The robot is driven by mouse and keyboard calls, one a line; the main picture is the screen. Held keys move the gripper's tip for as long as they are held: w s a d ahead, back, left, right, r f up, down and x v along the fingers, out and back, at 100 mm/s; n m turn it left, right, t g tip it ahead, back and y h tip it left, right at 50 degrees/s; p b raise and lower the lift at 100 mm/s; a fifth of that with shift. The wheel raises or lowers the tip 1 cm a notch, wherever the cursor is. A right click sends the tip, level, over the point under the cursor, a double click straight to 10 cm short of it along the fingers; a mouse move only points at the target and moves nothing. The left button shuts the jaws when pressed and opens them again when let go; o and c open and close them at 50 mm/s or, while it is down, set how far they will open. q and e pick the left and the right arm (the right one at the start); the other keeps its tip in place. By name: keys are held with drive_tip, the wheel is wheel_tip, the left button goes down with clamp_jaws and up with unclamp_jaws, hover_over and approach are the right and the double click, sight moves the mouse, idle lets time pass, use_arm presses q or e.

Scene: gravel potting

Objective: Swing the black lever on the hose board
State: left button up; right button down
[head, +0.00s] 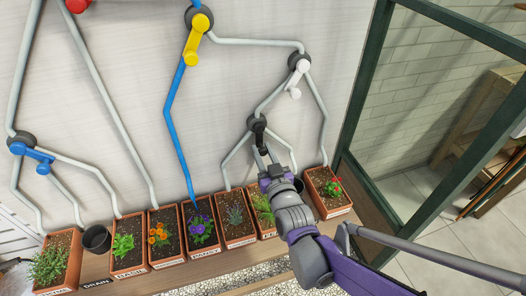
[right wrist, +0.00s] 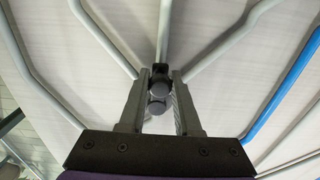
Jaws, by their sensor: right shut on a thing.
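The black lever (head: 258,127) sits on its round hub at the lower right of the hose board (head: 110,100). My right gripper (head: 264,156) reaches up to it from below and is shut on it. In the right wrist view the black lever (right wrist: 159,88) lies between the two fingers (right wrist: 158,100), with its rounded end toward the palm. Grey pipes meet at its hub, and two run down from it. The gripper hides the lower part of the lever in the head view. My left gripper is not in view.
A white lever (head: 296,82), a yellow lever (head: 195,45) and a blue lever (head: 35,154) are on the same board. A blue pipe (head: 171,110) runs down to the purple-flowered pot (head: 203,250). Several planters stand below, with a black pot (head: 97,239). A green frame (head: 365,90) stands right.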

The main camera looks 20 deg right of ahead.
drive_tip(key=shift+a+m, duration=0.15)
drive_tip(key=shift+m, duration=0.15)
drive_tip(key=shift+s+a+r+m+p, duration=0.15)
drive_tip(key=shift+a+m+p, duration=0.35)
drive_tip(key=shift+m, duration=0.7)
drive_tip(key=shift+w+a+r+m+p, duration=0.15)
drive_tip(key=shift+a+r+m, duration=0.15)
drive_tip(key=shift+a+m, duration=0.65)
drive_tip(key=shift+s+a+r+m+p, duration=0.1)
drive_tip(key=shift+a+r+m+p, duration=0.2)
drive_tip(key=shift+m, duration=1.15)
drive_tip(key=shift+f, duration=0.1)
drive_tip(key=c, duration=0.6)
unclamp_jaws()
drive_tip(key=shift+c, duration=0.2)
drive_tip(key=s+p, duration=0.1)
drive_tip(key=s, duration=0.9)
drive_tip(key=shift+s+d, duration=0.15)
drive_tip(key=shift+s, duration=0.25)
